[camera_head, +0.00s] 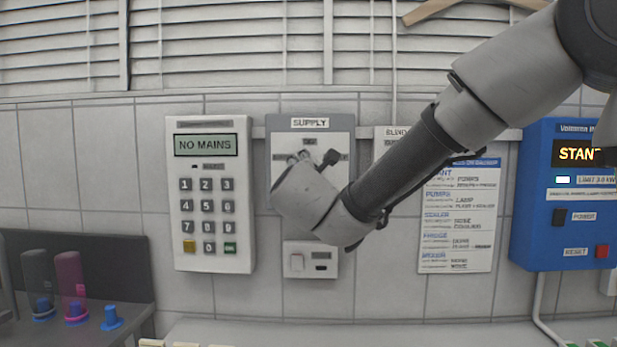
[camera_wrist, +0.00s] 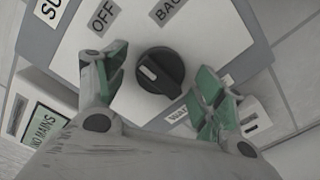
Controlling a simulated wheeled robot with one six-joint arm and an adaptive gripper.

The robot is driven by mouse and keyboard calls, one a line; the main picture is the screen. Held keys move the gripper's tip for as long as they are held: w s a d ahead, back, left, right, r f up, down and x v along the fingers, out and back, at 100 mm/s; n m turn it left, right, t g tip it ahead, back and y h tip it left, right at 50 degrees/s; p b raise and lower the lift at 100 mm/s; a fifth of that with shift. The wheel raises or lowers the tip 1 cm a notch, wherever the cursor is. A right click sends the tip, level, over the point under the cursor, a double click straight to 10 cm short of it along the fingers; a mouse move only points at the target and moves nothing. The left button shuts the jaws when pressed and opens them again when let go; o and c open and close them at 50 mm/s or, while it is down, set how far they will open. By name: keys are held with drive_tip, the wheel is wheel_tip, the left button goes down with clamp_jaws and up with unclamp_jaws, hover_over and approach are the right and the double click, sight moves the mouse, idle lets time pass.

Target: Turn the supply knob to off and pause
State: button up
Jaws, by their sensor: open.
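The supply panel (camera_head: 345,125) is a grey plate with a white face on the tiled wall, labelled SUPPLY. Its black round knob (camera_wrist: 168,70) shows in the wrist view, with a white mark on the left part of its face. I cannot tell exactly which label the mark points at. The OFF label (camera_wrist: 103,15) is up and left of the knob. My gripper (camera_wrist: 161,80) is open, its green-padded fingers on either side of the knob with gaps showing. In the head view my gripper (camera_head: 316,162) covers the knob.
A white keypad (camera_head: 210,259) reading NO MAINS hangs left of the panel. A small box with a switch (camera_head: 297,262) is below it. A paper list (camera_head: 465,230) and a blue unit (camera_head: 535,215) are to the right. Tubes stand at lower left.

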drive_tip(key=s, duration=1.2)
drive_tip(key=shift+a, duration=0.2)
